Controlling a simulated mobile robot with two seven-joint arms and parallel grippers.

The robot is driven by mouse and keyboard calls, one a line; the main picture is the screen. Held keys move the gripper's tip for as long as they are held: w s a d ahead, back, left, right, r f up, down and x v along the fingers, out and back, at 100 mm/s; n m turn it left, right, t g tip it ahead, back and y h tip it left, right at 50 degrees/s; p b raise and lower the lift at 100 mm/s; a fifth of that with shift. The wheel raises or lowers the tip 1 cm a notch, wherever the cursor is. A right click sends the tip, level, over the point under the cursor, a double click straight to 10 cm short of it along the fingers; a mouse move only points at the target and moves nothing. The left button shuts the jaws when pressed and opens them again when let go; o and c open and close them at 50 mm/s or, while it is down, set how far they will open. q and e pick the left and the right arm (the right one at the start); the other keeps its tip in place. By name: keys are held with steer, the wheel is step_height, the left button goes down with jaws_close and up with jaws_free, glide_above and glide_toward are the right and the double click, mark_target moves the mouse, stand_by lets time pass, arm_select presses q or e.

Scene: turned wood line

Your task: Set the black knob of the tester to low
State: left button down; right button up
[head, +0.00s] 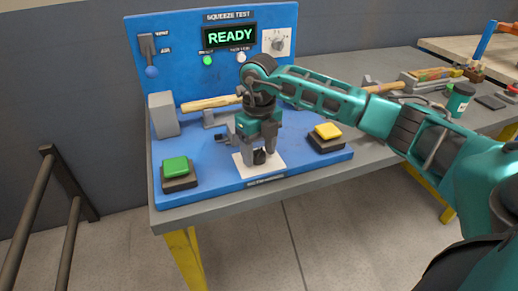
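The blue tester (205,180) stands on the grey bench, with a lit READY screen (229,37) on its back panel. A small black knob-like piece (259,157) shows on a white square plate (277,164) at the front middle of its base. My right gripper (258,158) points down over this plate, its two fingers on either side of the black piece. I cannot tell whether they touch it, and they hide part of it. A pale dial (277,42) with marks is on the panel's upper right; its setting is too small to read. My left gripper is out of view.
A green button (176,166) is at the base's front left, a yellow button (327,131) at its right. A wooden handle (212,102) lies behind my gripper. Tools and a dark jar (460,100) are at right.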

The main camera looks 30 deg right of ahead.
steer(key=c, duration=1)
steer(key=shift+o, duration=0.2)
steer(key=shift+n, duration=0.4)
steer(key=n, duration=0.3)
steer(key=shift+n, duration=0.3)
steer(key=n+b, duration=0.1)
steer(key=n, duration=0.3)
steer(key=shift+d, duration=0.1)
steer(key=shift+n, duration=0.3)
steer(key=o, duration=1)
steer(key=shift+o, duration=0.2)
